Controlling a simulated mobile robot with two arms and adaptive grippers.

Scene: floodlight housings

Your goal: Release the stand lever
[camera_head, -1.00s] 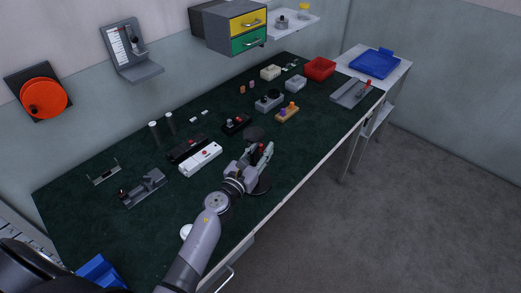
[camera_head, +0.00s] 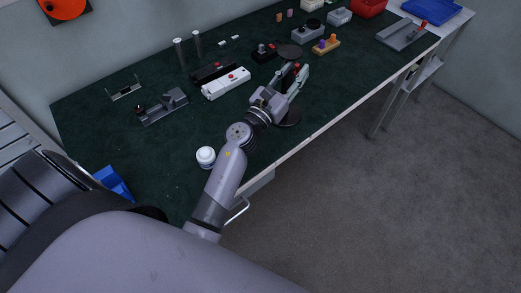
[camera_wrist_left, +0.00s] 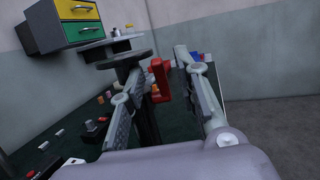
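The stand has a dark round top (camera_head: 289,51) and a round base (camera_head: 288,118) near the table's front edge. Its top also shows in the left wrist view (camera_wrist_left: 118,55). The red stand lever (camera_wrist_left: 161,80) sticks out beside the dark column (camera_wrist_left: 147,122). My left gripper (camera_head: 297,72) is at the stand, in front of its column. In the left wrist view its fingers (camera_wrist_left: 160,70) are apart, one on each side of the lever, with a visible gap to the right finger. Contact with the left finger is unclear. My right gripper is not in view.
A white box (camera_head: 226,84), a black box (camera_head: 213,72) and a grey fixture (camera_head: 163,107) lie left of the stand on the dark green table. A white round jar (camera_head: 206,157) stands near my left arm. A grey tray (camera_head: 402,35) lies far right.

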